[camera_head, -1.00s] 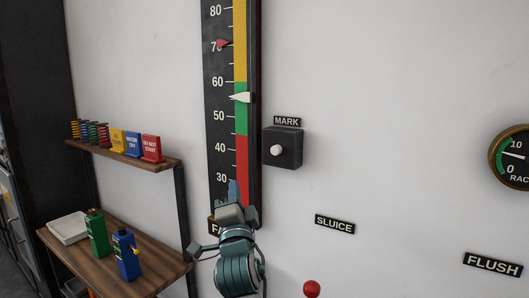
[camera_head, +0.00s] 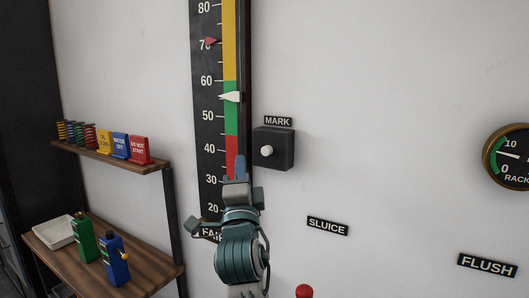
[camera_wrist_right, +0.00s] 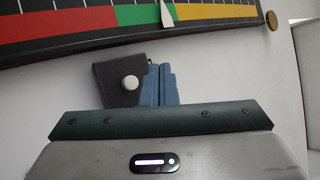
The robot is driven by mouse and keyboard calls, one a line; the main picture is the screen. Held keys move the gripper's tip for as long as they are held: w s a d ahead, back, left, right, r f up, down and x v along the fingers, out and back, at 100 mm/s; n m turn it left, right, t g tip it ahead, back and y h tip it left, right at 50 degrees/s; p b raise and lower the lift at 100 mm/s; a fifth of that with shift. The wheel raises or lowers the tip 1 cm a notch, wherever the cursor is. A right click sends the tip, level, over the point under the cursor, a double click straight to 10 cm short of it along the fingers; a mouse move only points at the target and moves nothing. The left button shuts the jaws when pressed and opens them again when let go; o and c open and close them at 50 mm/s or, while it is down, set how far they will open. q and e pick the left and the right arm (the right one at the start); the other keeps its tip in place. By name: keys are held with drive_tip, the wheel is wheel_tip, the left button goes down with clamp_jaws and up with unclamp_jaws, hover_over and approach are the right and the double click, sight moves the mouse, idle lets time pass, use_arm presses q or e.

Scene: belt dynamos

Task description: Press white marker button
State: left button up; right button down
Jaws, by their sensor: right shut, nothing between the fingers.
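The white button (camera_head: 267,151) sits on a dark square box (camera_head: 287,147) on the wall, under a MARK label (camera_head: 278,121). In the head view my right gripper (camera_head: 240,166) points up, just left of and a little below the button. In the right wrist view the shut blue fingertips (camera_wrist_right: 160,85) stand beside the white button (camera_wrist_right: 131,82) and cover part of the dark box (camera_wrist_right: 112,72). No contact with the button shows. The fingers are shut and empty. My left gripper is not in view.
A tall coloured gauge (camera_head: 232,60) with a white pointer (camera_head: 230,97) and a red pointer (camera_head: 211,42) stands left of the box. A red knob (camera_head: 304,291) is at the bottom edge. Shelves (camera_head: 115,160) with signs and bottles are at left.

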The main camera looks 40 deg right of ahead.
sight(267, 151)
drive_tip(key=w+d, duration=0.1)
drive_tip(key=d, duration=0.1)
drive_tip(key=d+b, duration=0.1)
drive_tip(key=d, duration=0.1)
drive_tip(key=w+d, duration=0.1)
drive_tip(key=d, duration=0.1)
drive_tip(key=shift+w+d+b, duration=0.35)
idle(0.6)
idle(0.8)
idle(0.3)
drive_tip(key=shift+w+d+b, duration=0.2)
drive_tip(key=shift+d+b, duration=0.2)
drive_tip(key=shift+b, duration=0.2)
